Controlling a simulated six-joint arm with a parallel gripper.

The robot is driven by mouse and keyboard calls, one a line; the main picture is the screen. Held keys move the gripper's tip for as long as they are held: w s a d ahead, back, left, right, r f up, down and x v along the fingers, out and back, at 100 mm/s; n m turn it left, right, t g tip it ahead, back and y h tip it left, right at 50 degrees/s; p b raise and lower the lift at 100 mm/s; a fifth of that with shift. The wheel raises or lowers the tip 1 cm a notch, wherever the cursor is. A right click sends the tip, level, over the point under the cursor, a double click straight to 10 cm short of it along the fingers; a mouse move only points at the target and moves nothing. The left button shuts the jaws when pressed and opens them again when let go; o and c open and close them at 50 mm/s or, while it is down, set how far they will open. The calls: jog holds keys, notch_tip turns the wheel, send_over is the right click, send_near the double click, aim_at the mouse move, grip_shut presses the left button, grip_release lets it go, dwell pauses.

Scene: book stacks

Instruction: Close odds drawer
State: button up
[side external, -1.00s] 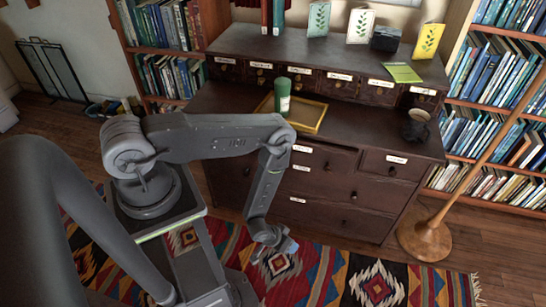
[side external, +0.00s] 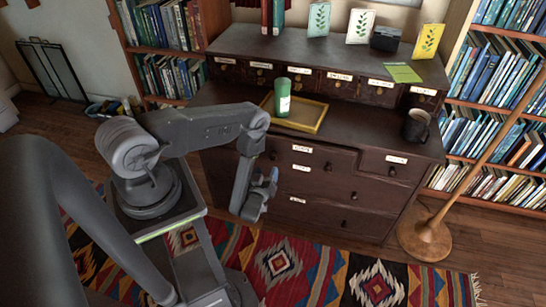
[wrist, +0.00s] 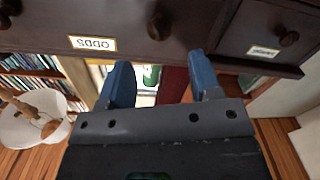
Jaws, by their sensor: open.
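In the wrist view a dark wooden drawer front with an upside-down label reading ODDS (wrist: 93,43) and a round knob (wrist: 159,25) crosses the top. My gripper (wrist: 162,82) is open, its blue fingers spread with nothing held between them, below the drawer front in that view. In the side view my gripper (side external: 266,183) is in front of the brown desk (side external: 340,205), at its left part. The desk's upper left drawer (side external: 318,157) appears to stand out a little from the front beside it. Its label is too small to read there; contact is not clear.
A green bottle (side external: 283,97) and a yellow-edged tray (side external: 310,127) are on the desktop, with a dark mug (side external: 416,125) at right. A wooden stand (side external: 424,236) is right of the desk. A patterned rug (side external: 330,275) covers the floor in front.

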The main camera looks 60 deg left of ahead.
aim_at(272, 158)
jog(key=x, duration=0.8)
jog(key=shift+w+a, duration=0.25)
jog(key=shift+w, duration=0.05)
jog(key=shift+c, duration=0.4)
grip_shut()
